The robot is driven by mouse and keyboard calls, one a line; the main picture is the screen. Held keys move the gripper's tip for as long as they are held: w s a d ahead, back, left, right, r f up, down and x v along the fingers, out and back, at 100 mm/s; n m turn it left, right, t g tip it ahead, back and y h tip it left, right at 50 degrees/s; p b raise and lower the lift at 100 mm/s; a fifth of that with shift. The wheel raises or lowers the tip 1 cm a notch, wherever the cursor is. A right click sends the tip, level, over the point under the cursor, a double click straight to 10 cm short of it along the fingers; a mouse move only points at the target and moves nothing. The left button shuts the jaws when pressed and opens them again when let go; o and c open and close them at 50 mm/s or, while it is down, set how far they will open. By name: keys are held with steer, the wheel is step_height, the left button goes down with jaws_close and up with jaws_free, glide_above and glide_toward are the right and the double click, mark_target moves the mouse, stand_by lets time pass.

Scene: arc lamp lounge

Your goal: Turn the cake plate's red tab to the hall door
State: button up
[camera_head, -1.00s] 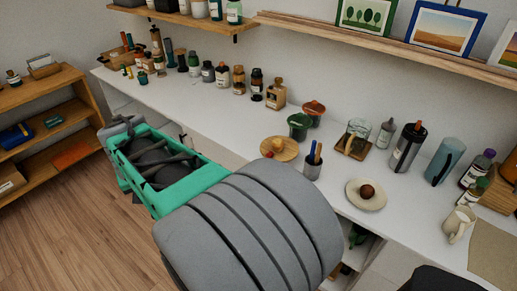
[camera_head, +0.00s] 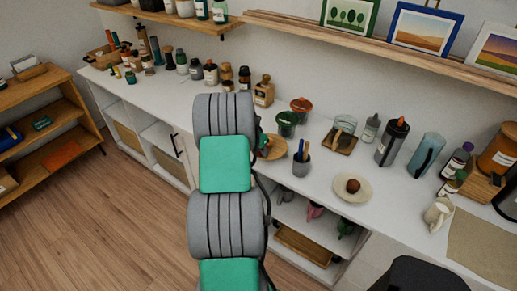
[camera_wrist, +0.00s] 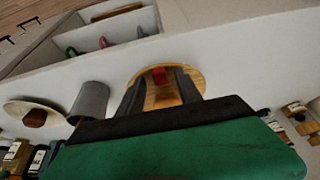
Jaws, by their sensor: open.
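The cake plate, a round wooden disc (camera_head: 278,151), sits on the white counter and is partly hidden by my arm in the head view. In the wrist view the cake plate (camera_wrist: 198,78) shows beyond my fingers, with its red tab (camera_wrist: 158,71) near its upper edge in the picture. My gripper (camera_wrist: 160,77) is open, its two dark fingers on either side of the tab in the picture. I cannot tell whether they touch the plate. The hall door is not in view.
A grey pen cup (camera_head: 302,165) stands just right of the plate, and green (camera_head: 287,122) and red (camera_head: 301,106) pots stand behind it. A cream plate with a brown ball (camera_head: 342,191) is further right. Several bottles line the counter to the left.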

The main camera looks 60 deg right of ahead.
steer(key=shift+c, duration=0.3)
jaws_close()
stand_by(1.1)
